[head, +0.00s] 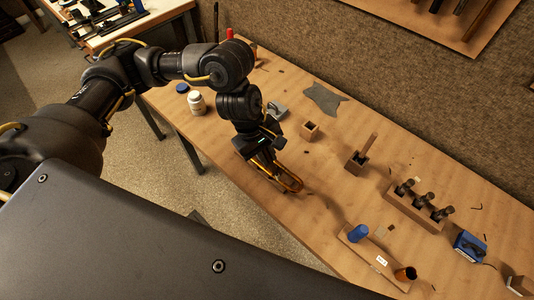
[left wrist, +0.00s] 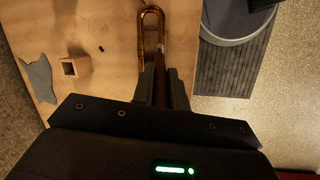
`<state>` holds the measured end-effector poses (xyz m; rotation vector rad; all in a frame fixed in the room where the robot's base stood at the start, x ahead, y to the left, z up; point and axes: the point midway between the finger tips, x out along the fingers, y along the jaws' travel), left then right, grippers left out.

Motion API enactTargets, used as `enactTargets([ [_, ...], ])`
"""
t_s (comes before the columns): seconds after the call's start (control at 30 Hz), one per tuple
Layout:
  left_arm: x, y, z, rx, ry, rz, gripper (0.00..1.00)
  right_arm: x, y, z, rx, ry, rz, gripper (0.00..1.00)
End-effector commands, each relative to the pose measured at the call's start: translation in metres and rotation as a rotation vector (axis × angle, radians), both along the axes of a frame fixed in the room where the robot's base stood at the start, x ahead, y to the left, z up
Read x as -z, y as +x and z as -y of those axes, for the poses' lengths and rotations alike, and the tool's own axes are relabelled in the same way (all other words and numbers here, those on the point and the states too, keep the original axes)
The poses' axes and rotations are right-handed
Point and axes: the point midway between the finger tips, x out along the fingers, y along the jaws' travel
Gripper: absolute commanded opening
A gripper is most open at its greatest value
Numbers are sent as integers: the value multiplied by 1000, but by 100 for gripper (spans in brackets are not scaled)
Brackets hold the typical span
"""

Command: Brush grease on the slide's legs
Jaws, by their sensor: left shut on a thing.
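A brass U-shaped slide (head: 291,182) with two legs shows at the near edge of the workbench. It also shows in the left wrist view (left wrist: 151,22), its bend pointing away from me. My left gripper (head: 262,160) is shut on the slide; its fingers (left wrist: 161,88) close around the leg end, hiding part of the legs. A white jar (head: 196,104) stands on the bench left of my arm, beside a blue lid-like disc (head: 182,88). A wooden handle (head: 369,144) stands up from a small wooden block (head: 356,162); its lower end is hidden. My right gripper is not in view.
A grey cloth (head: 322,97) and an open wooden box (head: 310,129) lie behind the slide. To the right are a wooden rack (head: 402,207) with three dark tools, a blue box (head: 470,246) and a board (head: 366,252) with cylinders. The bench between is mostly clear.

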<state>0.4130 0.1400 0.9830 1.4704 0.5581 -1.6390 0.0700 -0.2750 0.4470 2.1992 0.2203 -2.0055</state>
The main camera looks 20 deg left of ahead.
Motion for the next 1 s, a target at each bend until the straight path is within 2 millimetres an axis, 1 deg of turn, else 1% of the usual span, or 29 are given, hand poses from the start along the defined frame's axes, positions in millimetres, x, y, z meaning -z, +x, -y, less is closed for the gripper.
enactTargets([
  [1.0,2,0,0,1,0,0,0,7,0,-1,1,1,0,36],
])
